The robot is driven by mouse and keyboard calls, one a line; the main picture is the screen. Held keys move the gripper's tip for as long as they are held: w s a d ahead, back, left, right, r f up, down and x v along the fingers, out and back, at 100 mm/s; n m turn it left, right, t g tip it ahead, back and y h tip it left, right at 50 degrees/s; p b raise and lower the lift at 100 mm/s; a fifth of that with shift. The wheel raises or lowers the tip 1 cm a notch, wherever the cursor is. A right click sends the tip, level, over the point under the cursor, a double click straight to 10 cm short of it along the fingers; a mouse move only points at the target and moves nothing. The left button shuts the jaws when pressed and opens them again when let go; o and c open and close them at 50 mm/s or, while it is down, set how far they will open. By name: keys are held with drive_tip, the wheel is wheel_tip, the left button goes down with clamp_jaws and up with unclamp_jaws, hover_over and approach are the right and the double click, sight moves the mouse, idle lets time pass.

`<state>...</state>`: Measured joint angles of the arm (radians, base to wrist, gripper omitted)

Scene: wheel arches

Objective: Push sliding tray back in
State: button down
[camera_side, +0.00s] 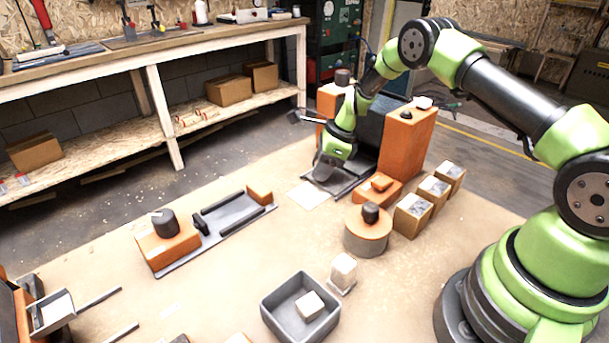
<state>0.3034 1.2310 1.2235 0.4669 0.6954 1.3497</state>
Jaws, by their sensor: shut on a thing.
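The sliding tray (348,184) is a flat dark grey piece low at the front of an orange and dark grey housing (405,140), at the back centre. Part of it sticks out towards the camera's left. My gripper (324,172) reaches down over the tray's outer end and is shut there, on what looks like the tray's front part. My green wrist and the gripper body hide the exact contact and some of the tray. How far the tray reaches inside the housing cannot be seen.
Small boxes (412,215) stand right of an orange-topped round stand (367,232). A grey bin (300,307) holds a pale block. A grey slide fixture (232,215) lies left. A workbench (150,58) runs behind. The table's middle has free room.

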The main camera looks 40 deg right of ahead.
drive_tip(key=shift+d, duration=0.45)
drive_tip(key=c, duration=0.8)
unclamp_jaws()
wheel_tip(320, 180, up, 10)
drive_tip(key=shift+s+d, duration=0.35)
drive_tip(key=shift+s, duration=0.05)
drive_tip(key=shift+f, duration=0.1)
